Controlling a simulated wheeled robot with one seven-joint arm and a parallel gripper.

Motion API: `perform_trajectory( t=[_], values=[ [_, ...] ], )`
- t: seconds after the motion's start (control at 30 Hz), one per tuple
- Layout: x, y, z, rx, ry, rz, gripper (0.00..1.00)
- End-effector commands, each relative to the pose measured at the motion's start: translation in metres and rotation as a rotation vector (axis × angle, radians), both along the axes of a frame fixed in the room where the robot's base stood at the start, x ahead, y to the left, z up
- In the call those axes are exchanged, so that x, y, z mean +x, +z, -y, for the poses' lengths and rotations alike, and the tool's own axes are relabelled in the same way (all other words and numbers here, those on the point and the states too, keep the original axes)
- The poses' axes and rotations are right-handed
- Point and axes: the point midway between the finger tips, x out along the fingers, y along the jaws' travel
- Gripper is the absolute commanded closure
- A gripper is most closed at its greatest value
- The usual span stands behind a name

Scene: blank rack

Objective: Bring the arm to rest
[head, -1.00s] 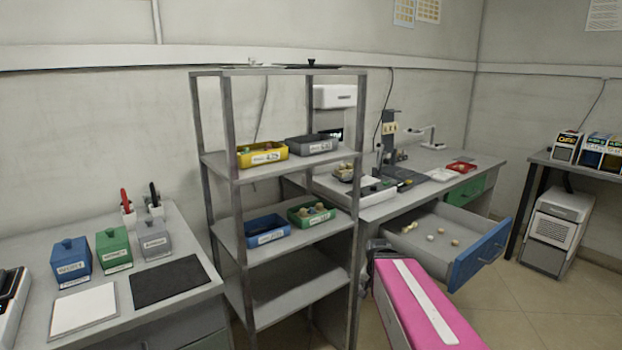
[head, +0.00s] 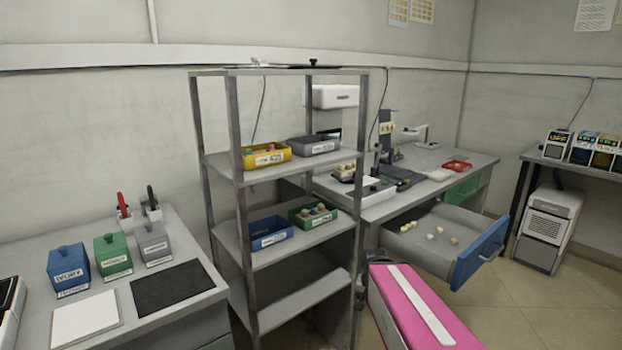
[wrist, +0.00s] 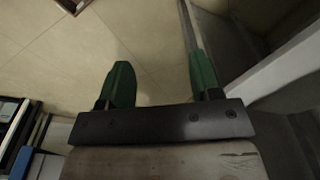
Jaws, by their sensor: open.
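My gripper (wrist: 160,85) shows in the wrist view with its two green fingers spread apart and nothing between them. It hangs over bare tiled floor. My pink arm link with a white stripe shows at the bottom right of the head view, in front of the open drawer. The gripper itself cannot be made out in the head view.
A grey rack (head: 240,200) holds yellow, grey, blue and green bins. Right of it, a blue-fronted drawer (head: 478,255) stands open with several pale round pieces inside. A left bench (head: 190,315) carries lidded boxes and mats. Floor (head: 560,290) at right is clear.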

Motion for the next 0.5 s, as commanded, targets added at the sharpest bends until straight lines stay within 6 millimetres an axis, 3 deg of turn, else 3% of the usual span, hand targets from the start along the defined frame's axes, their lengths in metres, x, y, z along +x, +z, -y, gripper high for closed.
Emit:
perform_trajectory(
  t=[0.33, 0.5],
  values=[
    [-0.0001, 0.0001, -0.0038, -0.005, 0.028, 0.004, 0.41],
    [0.0029, -0.0075, -0.0033, -0.001, 0.131, -0.022, 0.41]
  ],
)
